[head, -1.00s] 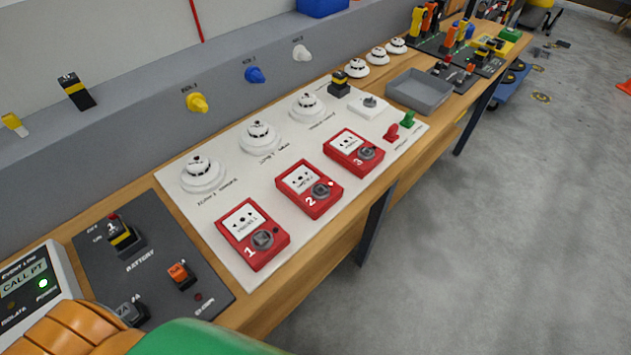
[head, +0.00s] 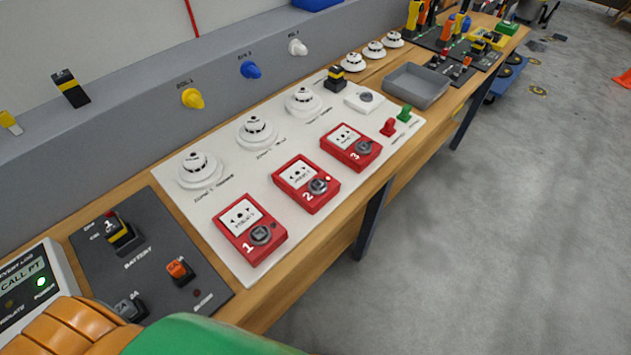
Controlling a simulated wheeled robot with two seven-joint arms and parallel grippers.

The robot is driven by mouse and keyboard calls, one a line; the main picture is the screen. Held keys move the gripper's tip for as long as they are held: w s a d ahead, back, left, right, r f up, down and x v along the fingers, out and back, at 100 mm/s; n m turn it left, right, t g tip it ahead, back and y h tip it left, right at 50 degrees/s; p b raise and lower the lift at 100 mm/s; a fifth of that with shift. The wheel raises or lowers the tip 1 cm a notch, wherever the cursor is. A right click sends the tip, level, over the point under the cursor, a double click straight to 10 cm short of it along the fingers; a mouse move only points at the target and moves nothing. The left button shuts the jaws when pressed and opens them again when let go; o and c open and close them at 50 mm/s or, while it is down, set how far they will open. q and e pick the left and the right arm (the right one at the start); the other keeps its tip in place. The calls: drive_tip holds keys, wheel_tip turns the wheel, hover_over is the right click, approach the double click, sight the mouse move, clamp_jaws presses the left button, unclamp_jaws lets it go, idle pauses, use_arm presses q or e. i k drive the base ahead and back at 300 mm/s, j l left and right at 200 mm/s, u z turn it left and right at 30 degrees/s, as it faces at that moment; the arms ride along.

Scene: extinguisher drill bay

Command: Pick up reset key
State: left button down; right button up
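I cannot tell for sure which thing is the reset key; the small labels are too blurred to read. A small red upright piece (head: 389,127) and a small green one (head: 404,113) stand at the right end of the white board (head: 235,125). A white block with a grey round top (head: 365,97) sits behind them. Red call points numbered 1 (head: 235,217), 2 (head: 293,172) and 3 (head: 344,136) lie along the board's front, each with a grey square-topped knob. Neither gripper's fingers show.
White detectors (head: 200,168) line the board's back. A black and yellow block (head: 336,78) stands behind it. A grey tray (head: 417,85) lies to the right. A dark battery panel (head: 150,275) is at left. Orange and green rounded shapes cover the bottom left.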

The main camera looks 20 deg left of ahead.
sight(389, 124)
drive_tip(key=l+u, duration=0.4)
drive_tip(key=i+l+u, duration=0.15)
drive_tip(key=l+u, duration=0.3)
drive_tip(key=l, duration=0.15)
drive_tip(key=l+u, duration=0.45)
drive_tip(key=l, duration=0.15)
drive_tip(key=l+u, duration=0.4)
drive_tip(key=l, duration=0.25)
